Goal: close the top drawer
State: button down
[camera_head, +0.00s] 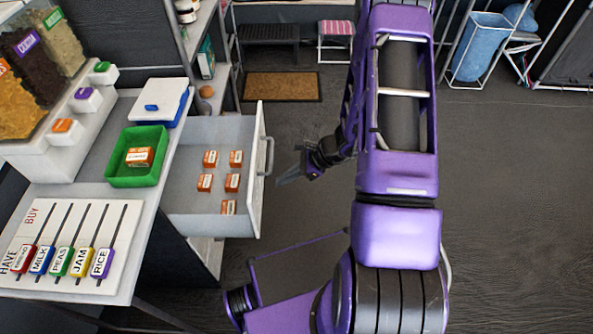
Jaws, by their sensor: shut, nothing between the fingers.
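The top drawer (185,200) is white and stands pulled out to the right from under the counter. Several small orange-and-white boxes (232,182) lie inside it. Its front panel carries a grey bar handle (268,156) on the outer face. My gripper (281,182) is shut and empty, just right of the drawer front and a little below the handle in the picture. Its fingers point left toward the front panel. A small gap seems to show between the fingertips and the panel, but I cannot tell the exact distance.
On the counter (75,185) above stand a green tray (120,180) with one orange box, a white-and-blue container (155,100), dispensers (50,50) and a slider board (70,245). A brown mat (282,87) and stools (335,35) lie behind.

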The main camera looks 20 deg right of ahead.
aim_at(257, 185)
jog(key=shift+w+a+f, duration=0.15)
jog(key=shift+w+a, duration=0.1)
jog(key=shift+a, duration=0.55)
jog(key=shift+w+a+f, duration=0.2)
jog(key=shift+w+a, duration=0.1)
jog(key=shift+a, duration=0.5)
jog(key=shift+w+a+f, duration=0.15)
jog(key=shift+w+a, duration=0.1)
jog(key=shift+a, duration=0.55)
jog(key=shift+w+a, duration=0.15)
jog(key=shift+a, duration=0.4)
jog(key=w+a+b, duration=0.3)
jog(key=a, duration=0.7)
jog(key=w+a+b, duration=0.3)
jog(key=w+a, duration=0.1)
jog(key=a, duration=0.7)
jog(key=shift+a, duration=0.3)
jog(key=shift+a+r, duration=0.1)
jog(key=shift+r, duration=0.05)
